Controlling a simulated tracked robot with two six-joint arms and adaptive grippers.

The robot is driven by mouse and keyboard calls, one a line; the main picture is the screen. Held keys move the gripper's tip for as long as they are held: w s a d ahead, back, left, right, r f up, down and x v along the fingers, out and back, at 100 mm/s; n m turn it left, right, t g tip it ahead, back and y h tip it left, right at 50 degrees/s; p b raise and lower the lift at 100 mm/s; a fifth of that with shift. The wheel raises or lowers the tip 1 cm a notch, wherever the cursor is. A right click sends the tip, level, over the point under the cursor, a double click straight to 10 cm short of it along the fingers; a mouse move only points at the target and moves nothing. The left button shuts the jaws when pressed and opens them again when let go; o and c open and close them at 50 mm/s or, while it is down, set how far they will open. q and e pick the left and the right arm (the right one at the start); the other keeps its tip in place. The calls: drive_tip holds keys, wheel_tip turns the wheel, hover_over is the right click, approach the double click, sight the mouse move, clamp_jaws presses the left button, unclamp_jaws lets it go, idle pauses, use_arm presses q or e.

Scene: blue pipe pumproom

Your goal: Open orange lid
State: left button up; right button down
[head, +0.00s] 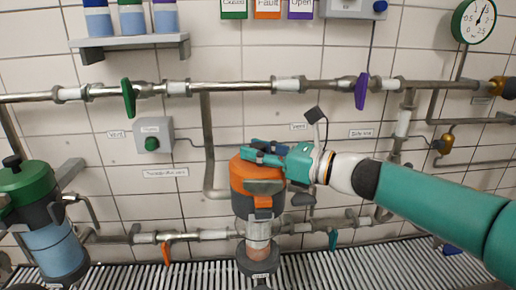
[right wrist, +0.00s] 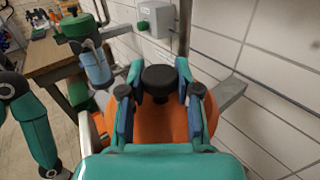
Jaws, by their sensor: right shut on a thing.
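The orange lid (head: 250,172) sits on top of a canister (head: 258,230) that stands at the middle of the head view, with an orange latch (head: 263,202) on its front. My right gripper (head: 258,152) reaches in from the right and lies over the top of the lid. In the right wrist view, the fingers of my right gripper (right wrist: 159,86) are shut on the black knob (right wrist: 160,76) of the orange lid (right wrist: 147,131). The gripper hides this knob in the head view. My left gripper is not in view.
A similar canister with a green lid (head: 24,180) stands at the left. Pipes with a green handle (head: 129,98) and a purple handle (head: 361,90) run along the tiled wall. A shelf (head: 130,41) with bottles hangs upper left. A grating (head: 340,262) lies below.

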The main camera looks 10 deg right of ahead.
drive_tip(key=shift+w+r+m+g+h+p, duration=0.6)
drive_tip(key=shift+w+r+m+p, duration=0.45)
drive_tip(key=shift+p, duration=2.3)
drive_tip(key=shift+w+d, duration=0.1)
drive_tip(key=shift+w, duration=0.1)
drive_tip(key=shift+w+r+p, duration=0.2)
drive_tip(key=shift+w+p, duration=0.1)
drive_tip(key=shift+w, duration=0.5)
drive_tip(key=shift+w+r, duration=0.15)
drive_tip(key=shift+w, duration=0.25)
